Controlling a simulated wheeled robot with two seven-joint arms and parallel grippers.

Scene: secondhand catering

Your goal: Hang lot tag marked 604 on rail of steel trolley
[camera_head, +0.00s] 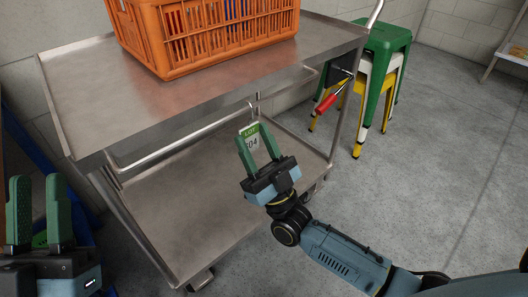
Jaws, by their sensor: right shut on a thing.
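The steel trolley (90,85) stands in the middle of the view, with a thin rail (180,146) along its near side below the top shelf. My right gripper (252,133) is shut on the lot tag (252,143), which is white with a green band reading LOT and a number ending in 04; its first digit is partly covered by a finger. The tag is upright close to the right end of this rail. I cannot tell whether its top touches or hooks the rail. My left gripper (39,208) is open and empty at the lower left.
An orange crate (220,51) sits on the trolley's top shelf. The lower shelf (190,190) is bare. A red-handled thing (327,103) hangs at the trolley's right end. Green, white and yellow stools (388,45) stand behind it. The floor to the right is clear.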

